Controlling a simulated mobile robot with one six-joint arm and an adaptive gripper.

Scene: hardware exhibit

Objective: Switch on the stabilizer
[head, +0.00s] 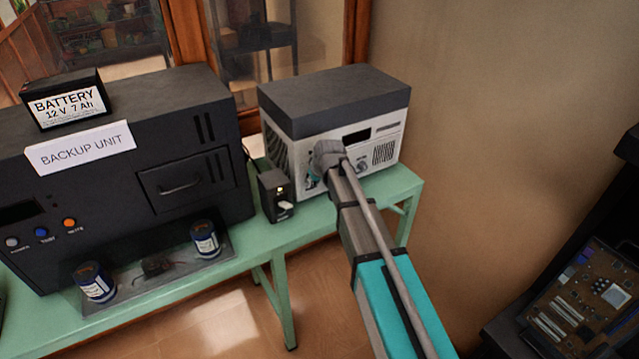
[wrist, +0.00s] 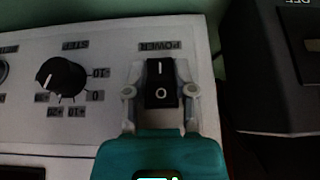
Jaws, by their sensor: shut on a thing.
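The stabilizer (head: 383,128) is a white-fronted box with a dark grey top, standing on the green bench in the head view. Its front panel (wrist: 110,40) fills much of the wrist view, with labels upside down. The black power switch (wrist: 160,82), marked I and O, sits there under the POWER label. My gripper (wrist: 160,91) has one fingertip on each side of the switch and is shut on it. In the head view my gripper (head: 312,182) is at the left of the stabilizer's front, largely hidden by my wrist.
A black STEP knob (wrist: 62,76) is beside the switch. A small black box (head: 275,195) with a lit indicator stands left of the stabilizer. The large black backup unit (head: 150,145) carries a battery (head: 66,100). The green bench (head: 399,186) is bare at its right end.

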